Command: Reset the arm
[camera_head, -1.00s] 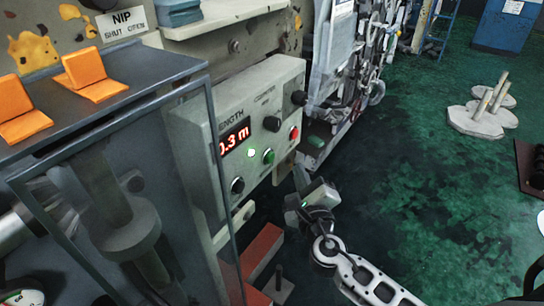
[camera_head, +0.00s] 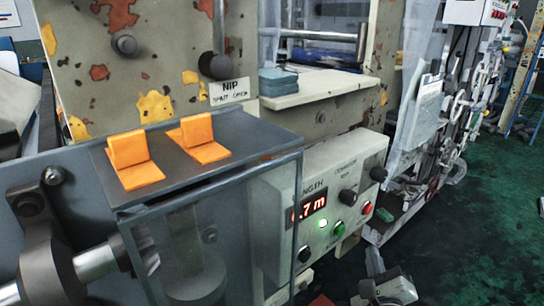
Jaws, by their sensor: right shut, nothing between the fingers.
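My right gripper (camera_head: 388,288) shows at the bottom edge, right of centre, low in front of the grey control box (camera_head: 340,160). It is shut and empty, apart from the box, and its arm is cut off by the frame. The box has a red length display (camera_head: 312,207) ending in .7 m, a lit pale green lamp (camera_head: 322,223), a green button (camera_head: 339,229), a red button (camera_head: 367,208) and dark knobs. My left gripper is not in view.
Behind are a NIP sign (camera_head: 229,91) and a pale shelf (camera_head: 310,92) with blue pads (camera_head: 278,82). Green floor (camera_head: 480,230) at right is open.

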